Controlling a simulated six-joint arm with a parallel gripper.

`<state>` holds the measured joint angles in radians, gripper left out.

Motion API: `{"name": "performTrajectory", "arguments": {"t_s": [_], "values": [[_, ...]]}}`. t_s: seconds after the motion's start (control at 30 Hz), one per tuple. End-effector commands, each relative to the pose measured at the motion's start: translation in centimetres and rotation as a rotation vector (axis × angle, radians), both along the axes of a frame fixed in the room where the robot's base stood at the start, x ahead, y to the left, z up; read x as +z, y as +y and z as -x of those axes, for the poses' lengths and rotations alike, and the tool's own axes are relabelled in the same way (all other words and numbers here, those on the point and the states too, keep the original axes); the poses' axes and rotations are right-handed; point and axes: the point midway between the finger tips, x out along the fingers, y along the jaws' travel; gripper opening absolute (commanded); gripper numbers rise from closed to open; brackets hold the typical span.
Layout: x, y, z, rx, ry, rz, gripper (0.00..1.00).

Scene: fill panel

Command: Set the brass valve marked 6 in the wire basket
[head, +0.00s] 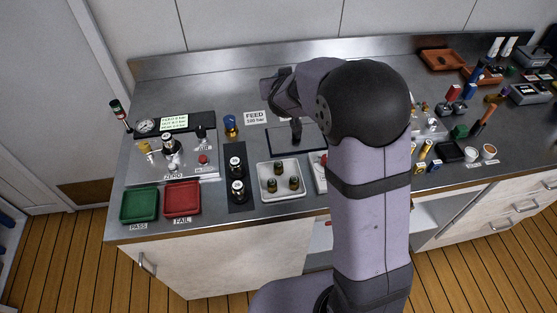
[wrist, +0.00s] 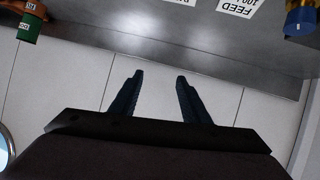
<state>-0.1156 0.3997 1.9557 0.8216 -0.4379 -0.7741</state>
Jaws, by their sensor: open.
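Several small dark-topped brass pieces (head: 279,169) stand in and around a white tray (head: 262,192); their marks are too small to read. A blue-topped brass piece (head: 231,126) stands upright left of the FEED label. What looks like the same piece shows at the upper right of the wrist view (wrist: 300,22), with a small unreadable mark. I cannot make out a wire basket; my arm hides part of the counter. My gripper (head: 296,140) is above a dark-edged rectangle behind the white tray. In the wrist view its two fingers (wrist: 157,82) are apart with nothing between them.
Green (head: 139,205) and red (head: 183,199) trays lie at the front left, labelled PASS and FAIL. A gauge panel (head: 205,122) stands behind them. A dark strip (head: 236,178) holds black-and-silver pieces beside the white tray. The right side of the counter is crowded. The back left is clear.

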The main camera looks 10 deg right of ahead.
Motion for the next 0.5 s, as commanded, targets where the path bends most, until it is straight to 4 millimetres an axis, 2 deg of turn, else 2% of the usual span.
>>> {"name": "performTrajectory", "arguments": {"t_s": [0.03,0.1,0.23,0.37,0.5], "values": [[-0.6,2.3,-0.8,0.098,0.042,-0.002,0.42],[-1.4,5.1,-1.0,0.226,0.112,0.002,0.42],[-2.8,8.7,0.2,0.418,0.267,0.031,0.42],[-4.6,9.8,3.2,0.547,0.465,0.080,0.42],[-6.7,8.7,7.8,0.607,0.707,0.129,0.42]]}}
